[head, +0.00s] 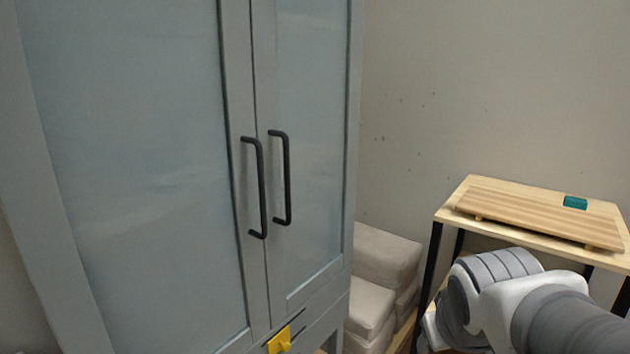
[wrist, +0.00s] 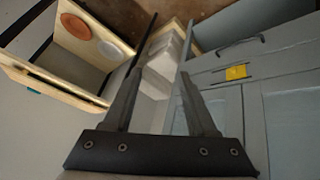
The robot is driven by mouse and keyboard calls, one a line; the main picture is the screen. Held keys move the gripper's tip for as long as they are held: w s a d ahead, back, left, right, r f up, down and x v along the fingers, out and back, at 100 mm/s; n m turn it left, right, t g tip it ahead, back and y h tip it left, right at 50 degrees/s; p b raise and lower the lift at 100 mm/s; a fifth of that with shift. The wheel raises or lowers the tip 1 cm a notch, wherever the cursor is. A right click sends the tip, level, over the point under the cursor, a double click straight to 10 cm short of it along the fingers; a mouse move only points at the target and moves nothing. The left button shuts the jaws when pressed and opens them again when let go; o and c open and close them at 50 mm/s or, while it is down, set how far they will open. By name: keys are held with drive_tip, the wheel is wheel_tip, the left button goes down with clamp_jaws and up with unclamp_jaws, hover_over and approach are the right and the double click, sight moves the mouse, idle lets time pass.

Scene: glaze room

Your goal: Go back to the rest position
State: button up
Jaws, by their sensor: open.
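My gripper (wrist: 173,18) shows in the wrist view with its two long dark fingers apart and nothing held between them. In the head view my arm comes in at the lower right, in front of the small wooden table (head: 458,205); the gripper's fingers are not visible there. Beyond the fingers in the wrist view are pale stacked bags (wrist: 160,75) and the grey cabinet (wrist: 220,115) to the right. I see no contact between the fingers and these things.
In the head view the tall grey cabinet (head: 130,150) has both doors shut, with black handles and a yellow piece (head: 279,341) low down. A wooden board (head: 530,215) and a teal block (head: 575,202) are on the table. Pale bags (head: 385,258) stand between cabinet and table.

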drive_tip(key=s+a+r+m+y, duration=0.1)
drive_tip(key=s+a+r+y, duration=0.1)
drive_tip(key=s+a, duration=0.35)
wheel_tip(320, 180, up, 18)
drive_tip(key=s+d+p, duration=0.1)
drive_tip(key=p, duration=1.8)
drive_tip(key=shift+s+d+r+g, duration=0.2)
drive_tip(key=shift+s+d+g, duration=0.05)
drive_tip(key=shift+s+g, duration=0.15)
